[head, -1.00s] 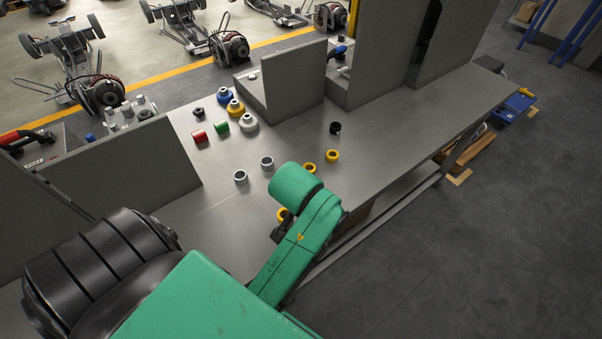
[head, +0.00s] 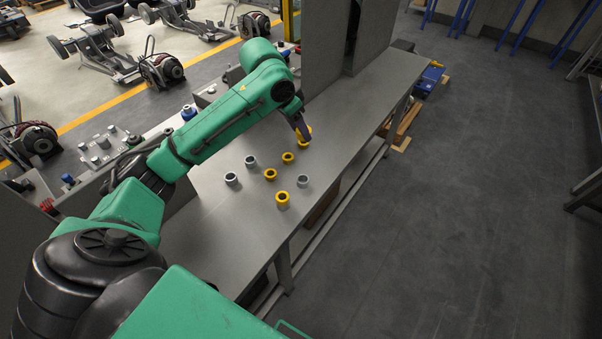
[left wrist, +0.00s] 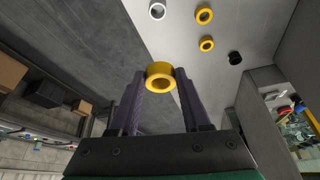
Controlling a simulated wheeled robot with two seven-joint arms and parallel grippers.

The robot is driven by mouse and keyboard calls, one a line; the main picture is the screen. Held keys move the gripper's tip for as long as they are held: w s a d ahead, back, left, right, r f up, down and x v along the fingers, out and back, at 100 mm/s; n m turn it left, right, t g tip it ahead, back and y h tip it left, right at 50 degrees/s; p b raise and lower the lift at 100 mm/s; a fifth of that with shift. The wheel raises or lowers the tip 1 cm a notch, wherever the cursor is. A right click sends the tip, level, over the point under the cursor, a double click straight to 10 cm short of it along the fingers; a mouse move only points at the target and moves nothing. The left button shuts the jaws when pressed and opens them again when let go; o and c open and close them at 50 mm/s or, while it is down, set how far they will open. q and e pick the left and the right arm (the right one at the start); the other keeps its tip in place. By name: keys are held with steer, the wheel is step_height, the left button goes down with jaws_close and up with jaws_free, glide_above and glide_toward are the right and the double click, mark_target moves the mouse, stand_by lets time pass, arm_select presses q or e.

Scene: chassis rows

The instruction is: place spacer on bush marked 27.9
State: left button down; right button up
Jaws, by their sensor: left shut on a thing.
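My left gripper (head: 301,138) is over the far part of the bench, seen from behind its wrist. In the left wrist view, its two fingers (left wrist: 160,88) are shut on a yellow ring (left wrist: 160,76), which has a wide hole. Other rings stand on the bench: yellow ones (head: 270,174), (head: 288,158), (head: 282,199) and grey ones (head: 232,179), (head: 250,161), (head: 303,181). No marking such as 27.9 is readable on any of them. The left wrist view also shows a grey ring (left wrist: 157,11), two yellow rings (left wrist: 204,15), (left wrist: 207,44) and a black ring (left wrist: 235,58). My right gripper is out of view.
The grey bench (head: 215,225) has bare room around the rings and along its far right stretch. An upright grey panel (head: 325,40) stands at the back. My left arm hides part of the bench's left side. Open floor lies to the right.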

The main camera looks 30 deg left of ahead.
arm_select(q)
step_height(320, 180, down, 17)
steer(key=shift+w+r+p, duration=0.1)
steer(key=shift+r+p, duration=0.05)
steer(key=shift+p, duration=0.6)
steer(key=shift+f, duration=0.65)
steer(key=shift+c, duration=1.8)
jaws_free()
steer(key=shift+r, duration=0.35)
steer(key=v, duration=1.2)
steer(key=shift+r, duration=0.2)
